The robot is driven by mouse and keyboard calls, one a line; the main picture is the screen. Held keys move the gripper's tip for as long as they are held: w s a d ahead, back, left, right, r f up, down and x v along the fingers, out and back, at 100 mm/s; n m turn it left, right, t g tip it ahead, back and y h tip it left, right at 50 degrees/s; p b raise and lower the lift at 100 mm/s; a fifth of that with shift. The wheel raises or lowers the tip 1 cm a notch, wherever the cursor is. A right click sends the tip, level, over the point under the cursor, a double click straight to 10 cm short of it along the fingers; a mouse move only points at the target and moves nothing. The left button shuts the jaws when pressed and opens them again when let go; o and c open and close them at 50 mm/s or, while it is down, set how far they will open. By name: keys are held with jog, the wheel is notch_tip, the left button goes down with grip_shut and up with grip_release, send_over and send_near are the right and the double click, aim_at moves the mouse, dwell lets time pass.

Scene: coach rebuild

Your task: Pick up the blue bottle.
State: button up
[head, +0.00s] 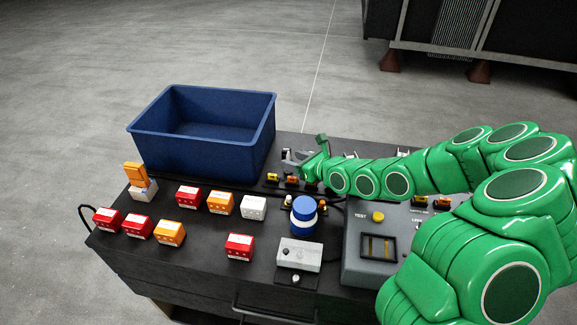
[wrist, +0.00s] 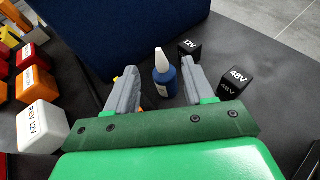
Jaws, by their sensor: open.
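The blue bottle (wrist: 164,79) with a white pointed nozzle shows in the wrist view, upright on the dark top. My gripper (wrist: 160,70) is open, with one grey finger on each side of the bottle. Dark gaps show between the bottle and both fingers, so neither seems to touch it. In the head view my gripper (head: 291,159) is low over the cart top, just right of the blue bin. I cannot make out the bottle in the head view, where the gripper and arm cover that area.
The blue bin (head: 160,152) stands close by and also shows in the wrist view (wrist: 110,25). Black blocks (wrist: 236,80) sit right of the bottle. Red, orange and white blocks (head: 190,197), a blue-and-white round part (head: 304,214) and a grey test box (head: 370,268) occupy the cart's front.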

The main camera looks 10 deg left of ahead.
aim_at(288, 159)
jog(key=shift+x, duration=1.7)
jog(key=shift+w+r, duration=0.15)
grip_shut()
